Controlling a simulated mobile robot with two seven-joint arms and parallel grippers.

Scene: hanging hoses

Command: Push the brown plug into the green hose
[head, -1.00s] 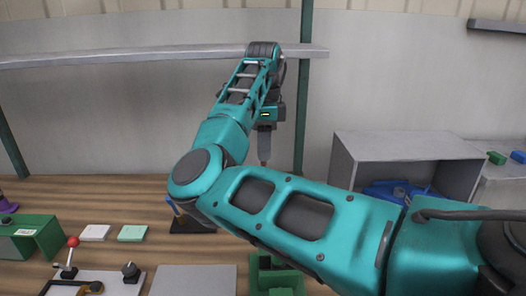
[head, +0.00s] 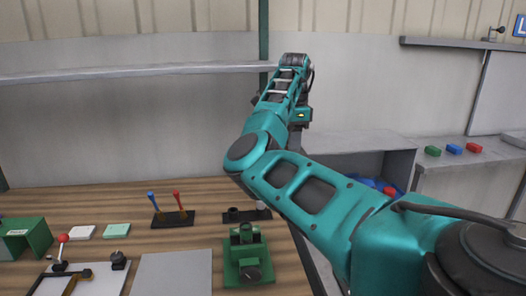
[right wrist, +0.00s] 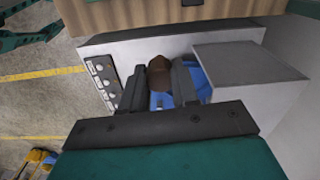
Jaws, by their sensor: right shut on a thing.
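The brown plug (right wrist: 158,73) is in the right wrist view, between the two dark fingers of my right gripper (right wrist: 160,80), which is shut on it. It is held above a grey open-fronted box with blue things inside. In the head view my right arm (head: 290,180) reaches in from the right. Its gripper end is around the dark grey part below the wrist, and the plug cannot be made out there. No green hose shows in either view. My left gripper is not in view.
The grey box (head: 350,141) stands right of the wooden bench (head: 80,195). A green fixture (head: 245,255), a black holder with blue and red tools (head: 172,218) and a green bracket (head: 25,236) are on the bench. Coloured blocks (head: 453,149) lie on a grey surface at right.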

